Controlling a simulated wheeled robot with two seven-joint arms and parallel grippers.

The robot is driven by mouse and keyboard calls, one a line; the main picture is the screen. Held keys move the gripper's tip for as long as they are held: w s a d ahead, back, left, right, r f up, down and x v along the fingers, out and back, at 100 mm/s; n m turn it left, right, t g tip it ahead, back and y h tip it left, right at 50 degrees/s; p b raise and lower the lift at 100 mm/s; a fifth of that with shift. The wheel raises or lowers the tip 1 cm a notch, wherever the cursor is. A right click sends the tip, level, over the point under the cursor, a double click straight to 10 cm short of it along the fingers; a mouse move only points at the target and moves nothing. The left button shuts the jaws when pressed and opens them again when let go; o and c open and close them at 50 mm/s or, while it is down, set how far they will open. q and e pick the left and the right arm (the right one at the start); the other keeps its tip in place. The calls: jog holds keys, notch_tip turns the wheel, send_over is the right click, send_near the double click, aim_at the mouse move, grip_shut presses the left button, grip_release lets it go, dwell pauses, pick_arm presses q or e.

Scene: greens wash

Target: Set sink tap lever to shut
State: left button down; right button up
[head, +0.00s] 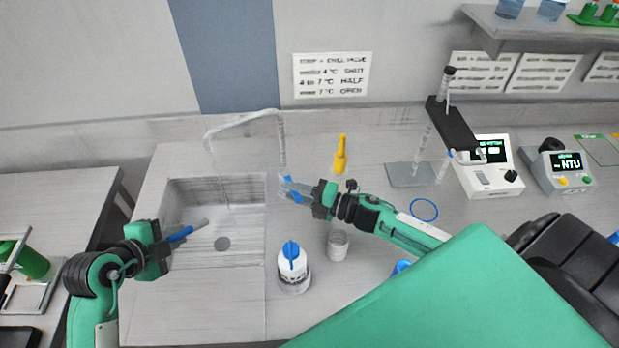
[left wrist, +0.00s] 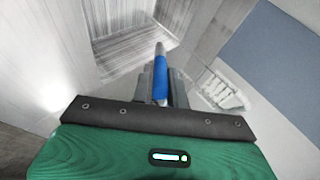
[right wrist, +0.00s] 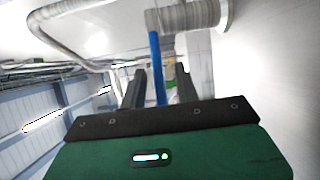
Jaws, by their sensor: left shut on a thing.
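The sink tap (head: 243,117) is a grey arched pipe at the back right corner of the sink (head: 222,243). Its blue lever (right wrist: 157,65) runs down from the grey tap body (right wrist: 190,16) in the right wrist view. My right gripper (head: 288,189) is at the lever. Its fingers (right wrist: 160,88) look apart, with the lever between them; contact is not clear. My left gripper (head: 172,240) is shut on a blue-handled probe (left wrist: 160,78) with a grey tip, held over the left side of the sink.
A white bottle with a blue top (head: 293,268) and a clear beaker (head: 337,245) stand right of the sink. A yellow bottle (head: 341,156) stands behind my right arm. A wall sign (head: 332,75) lists temperatures with shut, half and open. Instruments (head: 487,170) stand at right.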

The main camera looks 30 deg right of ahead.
jog(key=b+v, duration=0.3)
jog(key=v, duration=0.7)
jog(key=shift+s+d+f, duration=0.1)
jog(key=shift+s+d, duration=0.05)
jog(key=shift+s, duration=0.05)
jog(key=shift+s+d+b, duration=0.3)
jog(key=shift+s+d, duration=0.05)
jog(key=shift+s, duration=0.05)
jog(key=shift+c, duration=0.2)
